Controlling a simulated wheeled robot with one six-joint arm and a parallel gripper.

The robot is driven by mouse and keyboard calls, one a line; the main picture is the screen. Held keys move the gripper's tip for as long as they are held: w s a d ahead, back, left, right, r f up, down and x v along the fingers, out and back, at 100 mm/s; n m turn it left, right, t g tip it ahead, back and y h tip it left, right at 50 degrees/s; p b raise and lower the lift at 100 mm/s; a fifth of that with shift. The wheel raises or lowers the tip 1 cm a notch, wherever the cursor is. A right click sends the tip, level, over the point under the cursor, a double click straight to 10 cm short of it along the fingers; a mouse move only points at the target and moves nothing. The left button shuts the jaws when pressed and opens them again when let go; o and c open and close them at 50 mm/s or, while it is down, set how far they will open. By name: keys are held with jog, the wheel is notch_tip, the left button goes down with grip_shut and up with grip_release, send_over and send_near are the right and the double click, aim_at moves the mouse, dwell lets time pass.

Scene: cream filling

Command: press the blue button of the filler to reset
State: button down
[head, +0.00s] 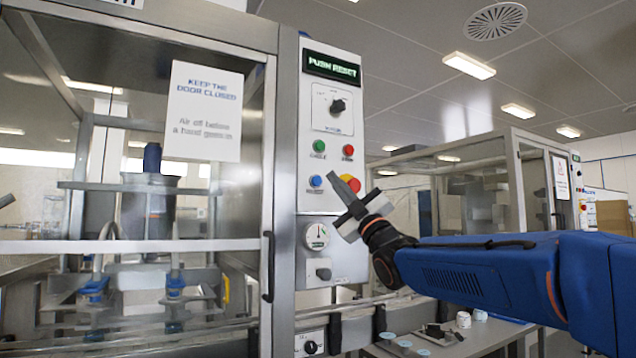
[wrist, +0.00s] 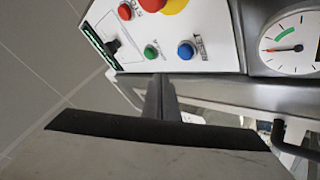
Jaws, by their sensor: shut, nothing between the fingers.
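The blue button (head: 316,181) is on the filler's white control panel (head: 316,203), below the green button (head: 319,146). It also shows in the wrist view (wrist: 186,51), with its label beside it. The display above reads "PUSH RESET". My gripper (head: 338,181) is shut and empty, its tips just right of the blue button in the head view. In the wrist view the closed fingers (wrist: 161,98) point towards the panel, and the blue button lies beyond and a little right of the tips. I see no contact with the button; the exact gap cannot be told.
A red button (head: 348,150) and a red emergency stop on yellow (head: 354,184) are close by, the latter partly behind my gripper. A dial gauge (head: 317,235) sits below. The filler's glass door (head: 215,200) with its handle is on the left.

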jog(key=shift+w+a, duration=0.6)
jog(key=shift+w, duration=0.25)
jog(key=shift+w+a, duration=0.55)
jog(key=shift+w, duration=0.25)
jog(key=shift+w+a, duration=0.1)
jog(key=shift+w, duration=0.05)
dwell(0.9)
jog(key=shift+w+a, duration=0.15)
jog(key=shift+w, duration=0.1)
jog(key=shift+w+a, duration=0.25)
jog(key=shift+w, duration=0.1)
dwell(0.9)
jog(key=shift+s, duration=0.1)
dwell(0.4)
jog(key=shift+s+d, duration=0.5)
jog(key=shift+s, duration=0.15)
jog(key=s+d, duration=0.1)
jog(key=s, duration=0.1)
jog(key=s+d, duration=0.1)
jog(key=s, duration=0.1)
jog(key=shift+d, duration=0.4)
